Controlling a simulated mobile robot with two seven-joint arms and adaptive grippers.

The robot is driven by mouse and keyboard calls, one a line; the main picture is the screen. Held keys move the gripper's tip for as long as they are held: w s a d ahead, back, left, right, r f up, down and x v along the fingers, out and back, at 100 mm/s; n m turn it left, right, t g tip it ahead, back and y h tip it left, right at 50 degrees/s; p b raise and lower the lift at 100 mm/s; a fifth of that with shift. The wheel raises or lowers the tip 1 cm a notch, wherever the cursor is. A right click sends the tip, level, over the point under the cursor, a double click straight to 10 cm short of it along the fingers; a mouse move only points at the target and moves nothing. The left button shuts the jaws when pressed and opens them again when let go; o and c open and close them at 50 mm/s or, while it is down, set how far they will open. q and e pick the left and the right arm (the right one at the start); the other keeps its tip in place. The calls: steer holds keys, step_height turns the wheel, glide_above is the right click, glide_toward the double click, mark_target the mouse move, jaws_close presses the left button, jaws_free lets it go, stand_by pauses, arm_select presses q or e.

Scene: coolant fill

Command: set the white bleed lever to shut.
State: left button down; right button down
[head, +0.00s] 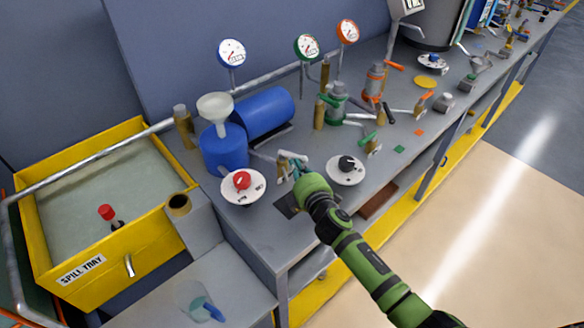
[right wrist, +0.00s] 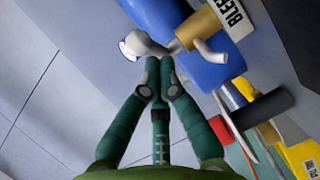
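The white bleed lever (head: 292,155) sits on a small brass valve (head: 284,168) in front of the blue tanks, partly behind my right gripper. In the right wrist view a white bar (right wrist: 212,54), which looks like the lever, sticks out of a brass body (right wrist: 201,30) beside a partly cut-off label (right wrist: 234,14). My right gripper (head: 297,172) is close to the lever in the head view. In the right wrist view its two fingers (right wrist: 160,66) meet at the tips with nothing seen between them. I cannot tell whether it touches the lever. My left gripper is not in view.
A white dial with a red knob (head: 242,181) lies left of my right gripper, and one with a black knob (head: 346,164) lies right. The upright blue tank (head: 222,152) carries a white funnel (head: 215,106). The yellow spill tray (head: 150,252) stands at the left.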

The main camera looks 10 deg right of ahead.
mark_target(305, 161)
steer(key=shift+w+d, duration=0.1)
steer(key=shift+d, duration=0.3)
steer(key=shift+w+d, duration=0.35)
steer(key=shift+d, duration=0.3)
steer(key=shift+w+d, duration=0.35)
steer(key=shift+w, duration=0.25)
steer(key=shift+w+d+b, duration=0.3)
steer(key=shift+w+d, duration=0.2)
steer(key=shift+w, duration=0.1)
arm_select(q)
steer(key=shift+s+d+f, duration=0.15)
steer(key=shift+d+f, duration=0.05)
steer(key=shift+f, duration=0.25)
arm_select(e)
steer(key=shift+w+d, duration=0.2)
steer(key=shift+w, duration=0.55)
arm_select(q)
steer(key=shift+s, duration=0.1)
arm_select(e)
steer(key=shift+d, duration=0.1)
